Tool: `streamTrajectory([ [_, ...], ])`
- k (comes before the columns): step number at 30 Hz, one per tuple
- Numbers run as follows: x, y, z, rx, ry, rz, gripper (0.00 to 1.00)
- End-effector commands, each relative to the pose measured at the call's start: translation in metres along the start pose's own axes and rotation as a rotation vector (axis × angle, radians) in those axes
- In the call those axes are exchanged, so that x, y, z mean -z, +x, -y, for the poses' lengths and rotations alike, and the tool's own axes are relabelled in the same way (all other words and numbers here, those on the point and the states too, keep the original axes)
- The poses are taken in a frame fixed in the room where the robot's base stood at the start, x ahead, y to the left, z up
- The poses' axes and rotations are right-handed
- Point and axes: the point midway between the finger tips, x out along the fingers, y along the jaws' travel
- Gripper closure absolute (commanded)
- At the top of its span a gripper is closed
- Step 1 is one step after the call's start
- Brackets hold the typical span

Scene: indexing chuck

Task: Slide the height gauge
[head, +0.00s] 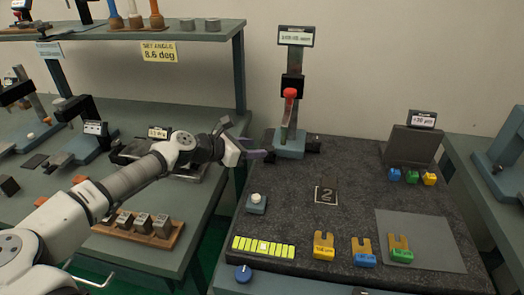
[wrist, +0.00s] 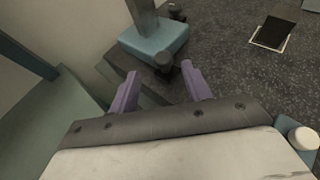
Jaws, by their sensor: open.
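The height gauge (head: 293,60) stands upright at the back left of the dark granite plate (head: 345,165). It has a teal base, a dark slider on a tall column, a red-topped part below the slider and a display on top. Its teal base (wrist: 155,38) also shows at the top of the wrist view. My gripper (head: 262,154) is at the left of the base, low over the plate's left edge. In the wrist view its purple fingers (wrist: 161,88) are apart, with nothing held. A dark knob (wrist: 163,62) by the base shows just beyond the fingertips; I cannot tell whether they touch.
A white button on a teal box (head: 256,203), a yellow-green strip (head: 263,247) and coloured forked pieces (head: 323,245) are at the plate's front. A grey block with a display (head: 411,146) stands at the back right. A side bench (head: 200,120) is at left.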

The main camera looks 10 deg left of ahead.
Motion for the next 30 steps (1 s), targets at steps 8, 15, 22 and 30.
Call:
streamTrajectory([
  [8, 0.003, -0.063, -0.001, -0.006, 0.0, 0.0, 0.52],
  [15, 0.001, -0.089, -0.001, -0.003, -0.001, 0.0, 0.52],
  [22, 0.0, -0.092, -0.001, -0.002, 0.0, -0.001, 0.52],
  [30, 0.001, -0.092, -0.001, -0.002, 0.0, -0.001, 0.52],
])
